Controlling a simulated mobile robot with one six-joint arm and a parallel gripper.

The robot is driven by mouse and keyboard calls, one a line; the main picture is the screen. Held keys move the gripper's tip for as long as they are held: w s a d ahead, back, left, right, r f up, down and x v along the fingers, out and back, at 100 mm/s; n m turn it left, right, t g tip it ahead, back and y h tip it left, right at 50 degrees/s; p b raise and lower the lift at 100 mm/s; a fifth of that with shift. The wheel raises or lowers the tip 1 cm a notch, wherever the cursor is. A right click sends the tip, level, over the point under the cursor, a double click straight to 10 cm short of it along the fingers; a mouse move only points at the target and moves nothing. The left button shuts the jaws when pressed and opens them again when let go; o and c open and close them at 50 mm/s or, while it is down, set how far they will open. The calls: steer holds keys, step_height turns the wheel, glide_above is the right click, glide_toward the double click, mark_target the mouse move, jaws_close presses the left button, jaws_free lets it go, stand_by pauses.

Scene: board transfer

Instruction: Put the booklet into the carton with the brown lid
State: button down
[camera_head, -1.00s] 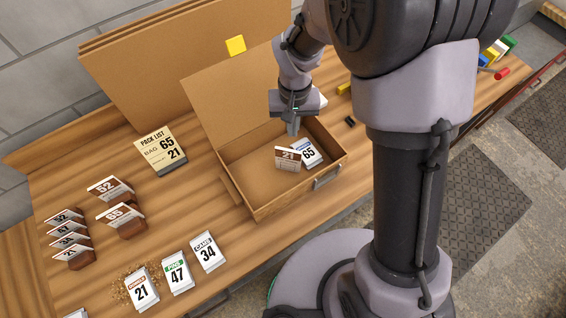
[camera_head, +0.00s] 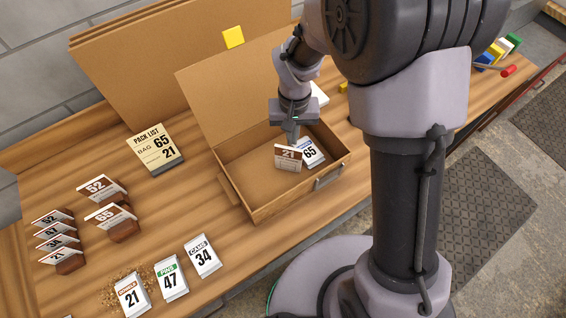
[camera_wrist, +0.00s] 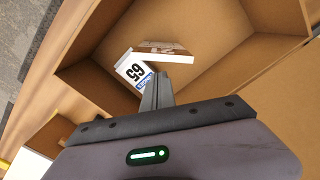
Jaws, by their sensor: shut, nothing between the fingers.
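The carton (camera_head: 262,209) stands open on the bench, its brown lid (camera_head: 222,100) raised at the back. Inside, a brown-and-white booklet marked 21 (camera_head: 288,158) leans against or overlaps a white packet marked 65 (camera_head: 311,152); I cannot tell if they touch. In the wrist view the booklet (camera_wrist: 165,47) shows nearly edge-on beside the packet (camera_wrist: 131,70). My gripper (camera_head: 293,143) is shut and empty, pointing down into the carton just above the booklet and packet. It also shows in the wrist view (camera_wrist: 160,78), apart from the booklet.
A pack list (camera_head: 153,150) reading 65 and 21 stands left of the carton. Brown-and-white booklets (camera_head: 108,215) stand further left. White packets marked 21 (camera_head: 132,297), 47 (camera_head: 171,278) and 34 (camera_head: 202,256) stand at the front.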

steer(key=s+a+b, duration=0.2)
steer(key=s, duration=0.6)
steer(key=shift+s, duration=0.35)
step_height(320, 180, up, 8)
steer(key=p, duration=0.6)
steer(key=s+d+r+m+t+y+b, duration=0.2)
steer(key=s+d+r+m+t+b, duration=0.3)
steer(key=d+b, duration=0.5)
steer(key=s+r+b, duration=0.1)
steer(key=s+r, duration=0.1)
steer(key=s, duration=0.1)
steer(key=shift+s+d+t+b, duration=0.2)
steer(key=shift+d+t+b, duration=0.05)
steer(key=shift+t+b, duration=0.15)
